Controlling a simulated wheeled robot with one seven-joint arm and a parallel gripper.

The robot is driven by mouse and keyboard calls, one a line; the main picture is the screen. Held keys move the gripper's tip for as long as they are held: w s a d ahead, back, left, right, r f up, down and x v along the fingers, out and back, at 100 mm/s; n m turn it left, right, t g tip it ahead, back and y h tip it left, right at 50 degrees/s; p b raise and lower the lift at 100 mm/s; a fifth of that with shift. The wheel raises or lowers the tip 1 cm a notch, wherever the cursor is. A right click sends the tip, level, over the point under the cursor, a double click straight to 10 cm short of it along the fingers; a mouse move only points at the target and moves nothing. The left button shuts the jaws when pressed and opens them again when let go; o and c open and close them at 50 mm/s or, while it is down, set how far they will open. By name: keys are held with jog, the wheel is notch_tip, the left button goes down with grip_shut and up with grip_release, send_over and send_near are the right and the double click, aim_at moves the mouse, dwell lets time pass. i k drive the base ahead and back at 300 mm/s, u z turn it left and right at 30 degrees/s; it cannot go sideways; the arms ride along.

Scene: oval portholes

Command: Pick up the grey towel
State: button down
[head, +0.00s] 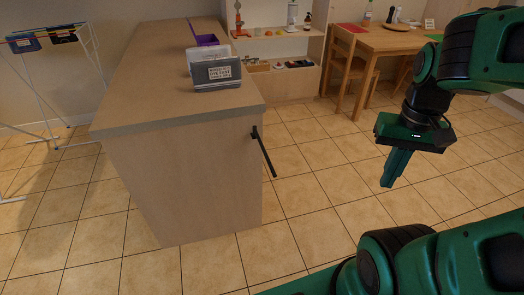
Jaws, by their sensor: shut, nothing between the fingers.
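No thing in the head view is clearly the grey towel. A grey, box-like thing with a white lettered label (218,78) sits on the near right part of the wooden counter (150,85); I cannot tell whether any cloth is in it. Dark folded cloths (62,34) hang on the white drying rack at the far left, too small to tell their exact colour. My gripper (390,182) is shut and empty. It points down over the tiled floor, to the right of the counter and apart from it.
A dark handle (263,150) sticks out from the counter's right side. A wooden chair (350,75) and table (395,42) stand at the back right. Tiled floor (320,195) between counter and gripper is clear.

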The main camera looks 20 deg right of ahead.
aim_at(212, 74)
jog(key=i, duration=0.95)
jog(key=z, duration=0.1)
